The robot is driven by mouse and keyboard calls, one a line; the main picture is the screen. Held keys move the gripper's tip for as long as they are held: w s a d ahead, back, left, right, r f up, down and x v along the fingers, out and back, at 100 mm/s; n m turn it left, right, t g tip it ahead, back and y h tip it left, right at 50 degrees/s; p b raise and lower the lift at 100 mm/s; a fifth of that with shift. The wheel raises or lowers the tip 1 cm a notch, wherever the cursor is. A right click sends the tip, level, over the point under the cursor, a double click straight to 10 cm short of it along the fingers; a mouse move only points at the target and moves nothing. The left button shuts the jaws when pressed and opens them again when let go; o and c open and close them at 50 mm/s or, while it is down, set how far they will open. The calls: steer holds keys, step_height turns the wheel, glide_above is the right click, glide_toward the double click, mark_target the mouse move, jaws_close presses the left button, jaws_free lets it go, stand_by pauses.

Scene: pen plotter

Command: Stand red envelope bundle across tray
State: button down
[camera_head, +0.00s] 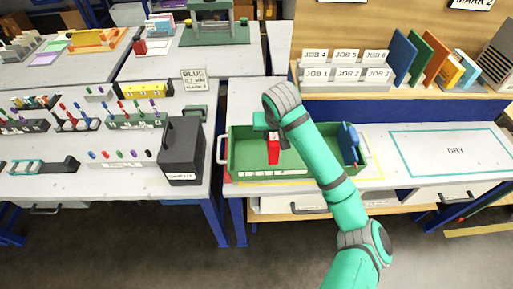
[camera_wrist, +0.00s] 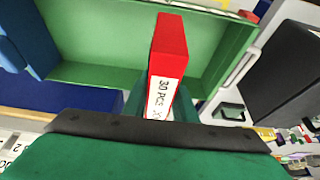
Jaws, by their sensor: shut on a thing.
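The red envelope bundle (camera_head: 273,149) is a narrow red block with a white label reading "30 PCS". In the wrist view the bundle (camera_wrist: 170,50) stands out from between my fingers. My gripper (camera_wrist: 160,105) is shut on it. In the head view my gripper (camera_head: 272,138) is over the left half of the green tray (camera_head: 240,132), largely hidden by my arm. The bundle appears upright, inside the tray's outline. I cannot tell if its lower end touches the tray floor (camera_wrist: 105,40).
A blue item (camera_head: 348,142) is at the tray's right end. A black box (camera_head: 181,150) stands on the bench to the left. A marked area reading "DRY" (camera_head: 455,150) is clear at right. Job slots (camera_head: 345,66) and coloured folders (camera_head: 420,60) stand behind the tray.

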steer(key=shift+w+a+f, duration=0.45)
steer(key=shift+a+f, duration=0.85)
steer(key=shift+f, duration=0.45)
steer(key=shift+w+a+f, duration=0.4)
steer(key=shift+a+f, duration=0.9)
steer(key=shift+f, duration=0.4)
steer(key=shift+w+a+f, duration=0.45)
steer(key=shift+a+f, duration=0.85)
steer(key=shift+f, duration=0.45)
steer(key=shift+f, duration=0.15)
steer(key=c, duration=1.4)
jaws_free()
steer(key=shift+c, duration=0.2)
